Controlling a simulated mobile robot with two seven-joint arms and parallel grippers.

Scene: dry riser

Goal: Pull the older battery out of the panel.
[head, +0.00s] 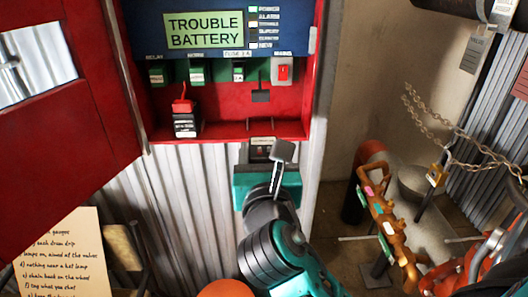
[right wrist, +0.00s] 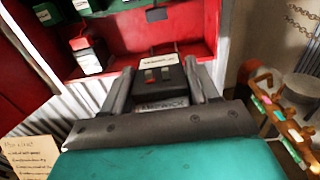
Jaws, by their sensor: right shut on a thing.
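My right gripper (head: 266,155) is in front of the panel's lower edge, below the shelf. In the right wrist view its two fingers are closed on the sides of a black battery (right wrist: 158,76) with a pale label and two small red marks on top. That battery also shows in the head view (head: 262,143), partly hidden by the gripper. It is outside the red panel box (head: 222,132). A second battery (head: 187,126), black and white, stands on the left of the shelf with a red connector (head: 183,105) above it. I cannot read either label's date. My left gripper is not in view.
The display (head: 203,30) reads "TROUBLE BATTERY". A black connector (head: 260,95) hangs above the shelf's bare right part. The red panel door (head: 75,120) stands open at left. A written board (head: 65,250) is lower left. Orange pipework (head: 388,225) and a chain (head: 435,120) are at right.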

